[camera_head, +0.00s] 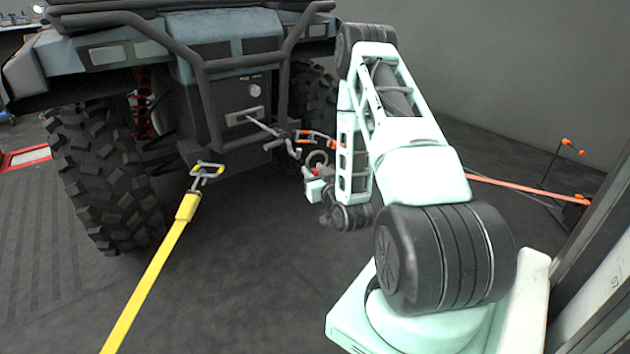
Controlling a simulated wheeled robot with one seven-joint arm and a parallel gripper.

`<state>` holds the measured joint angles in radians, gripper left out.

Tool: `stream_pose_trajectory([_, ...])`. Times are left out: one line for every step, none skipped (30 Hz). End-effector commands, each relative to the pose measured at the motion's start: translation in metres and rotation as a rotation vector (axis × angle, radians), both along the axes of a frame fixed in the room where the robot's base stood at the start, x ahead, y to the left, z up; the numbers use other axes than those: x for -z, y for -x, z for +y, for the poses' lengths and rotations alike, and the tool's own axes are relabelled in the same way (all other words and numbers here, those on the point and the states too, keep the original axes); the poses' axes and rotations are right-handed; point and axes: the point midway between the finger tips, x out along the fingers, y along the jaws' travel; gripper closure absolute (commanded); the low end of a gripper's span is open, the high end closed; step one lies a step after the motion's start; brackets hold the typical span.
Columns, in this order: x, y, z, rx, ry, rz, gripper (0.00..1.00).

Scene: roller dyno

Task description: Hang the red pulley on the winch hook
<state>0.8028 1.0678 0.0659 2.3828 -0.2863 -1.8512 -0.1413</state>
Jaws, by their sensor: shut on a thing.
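The winch line (263,126) comes out of the plate on the vehicle's front and runs down to the right. At its end a small metal winch hook (295,150) shows, partly lost among other hardware. My gripper (311,175) is just below and right of the hook, shut on the red pulley (312,170). Only a small red patch of the pulley shows. A grey ring (318,158) stands just above it. I cannot tell whether the pulley touches the hook. My arm hides what lies to the right of the gripper.
The off-road vehicle (110,55) with its tubular bumper fills the upper left. A yellow strap (155,265) with a metal hook (207,170) runs taut in front of its wheel. An orange strap (530,188) runs right to a stand (580,200). Floor below the gripper is clear.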

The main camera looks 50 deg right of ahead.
Motion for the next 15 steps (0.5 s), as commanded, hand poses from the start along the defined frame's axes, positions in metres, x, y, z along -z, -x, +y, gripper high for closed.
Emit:
stream_pose_trajectory([0.0,0.0,-0.001,0.002,0.001,-0.003,1.0])
stream_pose_trajectory([0.0,-0.001,-0.001,0.002,0.001,-0.003,1.0])
stream_pose_trajectory([0.0,-0.002,-0.002,0.003,0.001,-0.002,1.0])
stream_pose_trajectory([-0.001,-0.002,-0.002,0.002,0.001,-0.002,1.0])
stream_pose_trajectory([-0.001,-0.003,-0.002,0.002,0.001,-0.003,1.0])
stream_pose_trajectory([-0.001,-0.005,-0.003,0.002,0.001,-0.003,1.0])
stream_pose_trajectory([-0.001,-0.007,-0.003,0.002,0.003,-0.003,1.0])
stream_pose_trajectory([-0.001,-0.008,-0.003,0.003,0.003,-0.003,1.0])
stream_pose_trajectory([0.0,-0.01,-0.004,0.003,0.003,-0.003,1.0])
stream_pose_trajectory([0.0,-0.012,-0.004,0.003,0.003,-0.003,1.0])
stream_pose_trajectory([0.0,-0.013,-0.004,0.002,0.001,-0.003,1.0])
stream_pose_trajectory([0.0,-0.016,-0.005,0.002,0.001,-0.003,1.0])
stream_pose_trajectory([0.0,-0.017,-0.005,0.002,0.001,-0.003,1.0])
stream_pose_trajectory([0.0,-0.019,-0.006,0.002,0.002,-0.004,1.0])
stream_pose_trajectory([0.001,-0.021,-0.006,0.002,0.002,-0.004,1.0])
